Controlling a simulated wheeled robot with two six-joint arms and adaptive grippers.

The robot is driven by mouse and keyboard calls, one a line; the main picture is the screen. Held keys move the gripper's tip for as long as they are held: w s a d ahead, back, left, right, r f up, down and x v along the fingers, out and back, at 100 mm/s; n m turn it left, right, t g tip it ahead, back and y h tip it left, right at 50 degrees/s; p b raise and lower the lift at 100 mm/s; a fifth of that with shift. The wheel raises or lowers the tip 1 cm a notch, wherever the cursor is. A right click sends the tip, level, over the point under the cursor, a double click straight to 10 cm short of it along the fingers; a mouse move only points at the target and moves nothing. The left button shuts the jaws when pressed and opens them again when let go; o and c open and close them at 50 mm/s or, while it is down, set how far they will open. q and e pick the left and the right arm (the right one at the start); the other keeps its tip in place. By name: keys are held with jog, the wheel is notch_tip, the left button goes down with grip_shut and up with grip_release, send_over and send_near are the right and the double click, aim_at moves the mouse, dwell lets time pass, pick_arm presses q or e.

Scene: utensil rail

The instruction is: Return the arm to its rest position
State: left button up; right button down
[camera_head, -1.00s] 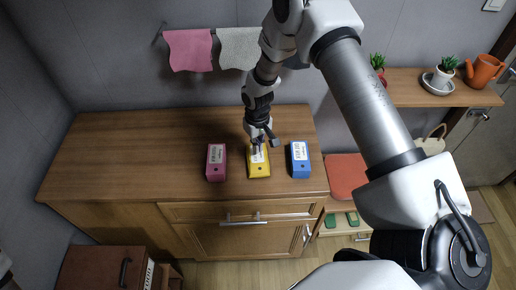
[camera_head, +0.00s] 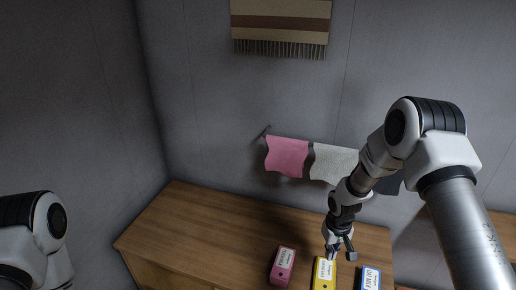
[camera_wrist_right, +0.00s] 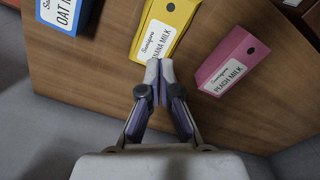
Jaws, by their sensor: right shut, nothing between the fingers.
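My right arm comes in from the right in the head view. Its gripper (camera_head: 336,252) is by the far end of the yellow banana milk carton (camera_head: 325,273). In the wrist view the fingertips (camera_wrist_right: 158,68) are together and empty, overlapping the edge of the yellow carton (camera_wrist_right: 165,22). I cannot tell whether they touch it. The carton lies on the wooden cabinet top. Part of my left arm shows at the left edge of the head view, but its gripper is out of frame.
A pink peach milk carton (camera_head: 282,266) and a blue oat milk carton (camera_head: 370,279) flank the yellow one. Pink (camera_head: 286,157) and pale (camera_head: 333,164) cloths hang from the wall rail behind. The cabinet top (camera_head: 205,232) is clear on the left.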

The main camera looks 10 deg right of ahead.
jog(key=s+a+f, duration=0.3)
jog(key=s+f, duration=0.1)
jog(key=s, duration=0.3)
jog(key=s+a+f, duration=0.4)
jog(key=s+f, duration=0.1)
jog(key=s, duration=0.2)
jog(key=s+a, duration=0.2)
jog(key=s, duration=1.2)
notch_tip(320, 180, down, 8)
jog(key=b, duration=0.8)
jog(key=shift+s+d+r, duration=0.15)
jog(key=shift+s+d, duration=0.05)
jog(key=shift+d, duration=0.05)
jog(key=shift+w, duration=0.1)
